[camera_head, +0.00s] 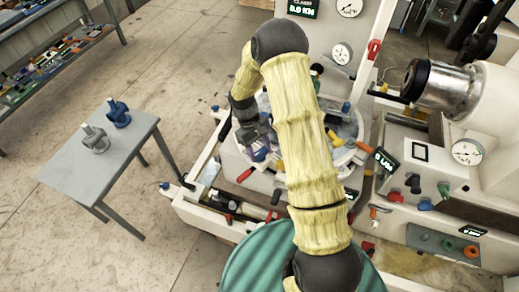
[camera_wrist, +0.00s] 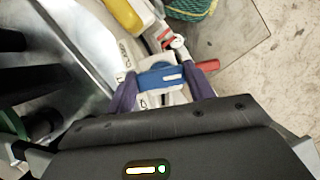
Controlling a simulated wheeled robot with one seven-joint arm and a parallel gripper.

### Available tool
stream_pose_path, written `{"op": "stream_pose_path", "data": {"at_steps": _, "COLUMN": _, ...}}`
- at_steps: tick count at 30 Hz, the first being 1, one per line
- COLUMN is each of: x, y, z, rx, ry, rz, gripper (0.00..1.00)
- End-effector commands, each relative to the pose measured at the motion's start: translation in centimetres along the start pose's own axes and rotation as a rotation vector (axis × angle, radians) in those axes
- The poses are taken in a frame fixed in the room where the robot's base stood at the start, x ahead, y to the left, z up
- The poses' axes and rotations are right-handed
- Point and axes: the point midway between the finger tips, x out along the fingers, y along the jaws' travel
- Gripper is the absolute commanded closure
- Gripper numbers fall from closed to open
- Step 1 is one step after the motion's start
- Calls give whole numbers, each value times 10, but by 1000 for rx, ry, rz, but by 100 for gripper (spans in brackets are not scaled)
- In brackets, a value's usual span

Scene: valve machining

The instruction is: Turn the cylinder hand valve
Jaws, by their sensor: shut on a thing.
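In the wrist view, a blue hand valve handle (camera_wrist: 160,76) with a white mark sits on a white block with small printed dials. My gripper (camera_wrist: 161,88) has its two purple fingers on either side of the handle and is shut on it. In the head view, my gripper (camera_head: 262,153) is low at the left front edge of the round machine table (camera_head: 345,157), partly hidden by my yellow-sleeved arm.
A red handle (camera_wrist: 208,65) and a yellow handle (camera_wrist: 124,15) are close by. A side table (camera_head: 70,172) at left holds a grey valve body (camera_head: 94,138) and a blue one (camera_head: 118,114). A teal drum (camera_head: 245,262) stands in front. Machine units crowd the right.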

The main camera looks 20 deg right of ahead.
Motion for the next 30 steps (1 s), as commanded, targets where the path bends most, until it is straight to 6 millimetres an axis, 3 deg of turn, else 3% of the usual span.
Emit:
{"op": "stream_pose_path", "data": {"at_steps": 21, "x": -1, "y": 3, "z": 0, "rx": 514, "ry": 4, "rz": -210, "gripper": 70}}
{"op": "stream_pose_path", "data": {"at_steps": 30, "x": -2, "y": 4, "z": 0, "rx": 636, "ry": 4, "rz": -260, "gripper": 70}}
